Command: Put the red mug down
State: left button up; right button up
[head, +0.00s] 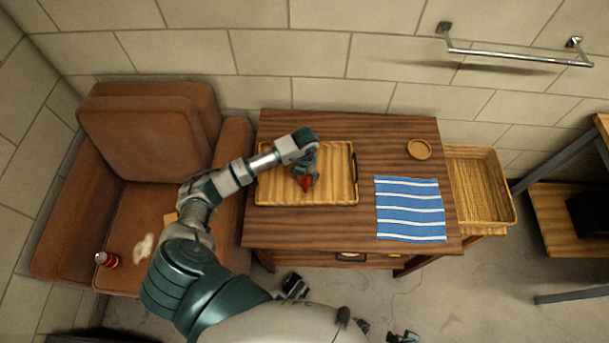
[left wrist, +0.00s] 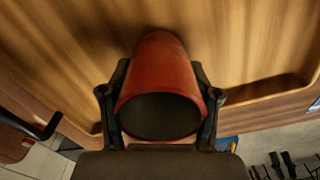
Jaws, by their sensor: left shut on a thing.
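The red mug (left wrist: 160,77) is between the two fingers of my left gripper (left wrist: 160,110) in the left wrist view, its dark open mouth toward the camera. The fingers are shut on its sides. In the head view the mug (head: 304,183) is a small red patch, mostly hidden by my left gripper (head: 305,172). It is at the wooden tray (head: 338,190) on the table; I cannot tell whether it touches the tray floor. The tray also fills much of the left wrist view (left wrist: 255,45). My right gripper is not clearly seen.
The brown table (head: 390,130) also holds a blue striped cloth (head: 410,210) and a round coaster (head: 419,149). A basket (head: 480,185) is right of the table. A brown armchair (head: 150,130) with a red can (head: 107,259) is at left. The tray's right part is clear.

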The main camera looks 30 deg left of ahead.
pick_arm(q)
jog(key=shift+d+r, duration=0.1)
jog(key=shift+d, duration=0.55)
pick_arm(e)
jog(key=shift+d, duration=0.6)
